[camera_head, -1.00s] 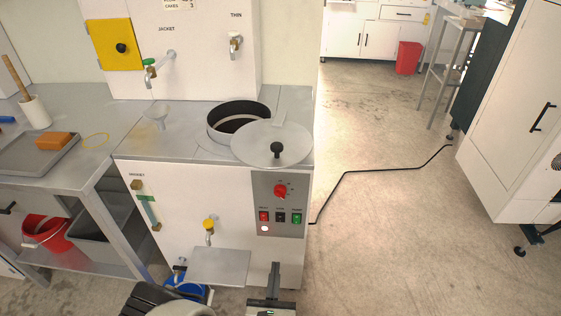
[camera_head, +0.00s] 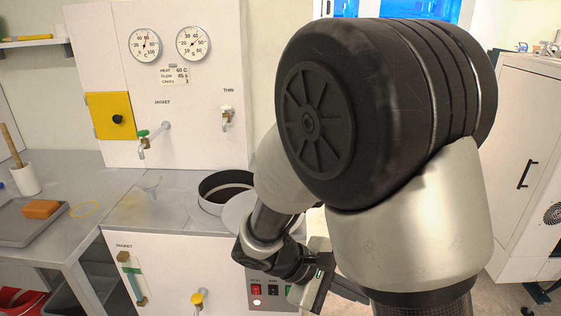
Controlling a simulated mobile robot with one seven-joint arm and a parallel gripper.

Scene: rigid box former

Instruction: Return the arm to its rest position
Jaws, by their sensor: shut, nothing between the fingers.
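My arm is folded up large in the middle and right of the view. My gripper (camera_head: 352,289) is low in the middle, in front of the white machine's control panel and partly hidden by my arm links. It is shut and holds nothing. The white machine (camera_head: 165,270) has a round open pot (camera_head: 212,190) in its top. The pot's lid (camera_head: 237,212) lies beside it, mostly covered by my arm.
A grey bench (camera_head: 100,185) at left holds a tray (camera_head: 25,228) with an orange block (camera_head: 40,208) and a white mortar (camera_head: 27,179). A yellow-handled tap (camera_head: 197,297) juts from the machine front. A white cabinet (camera_head: 525,150) stands at right.

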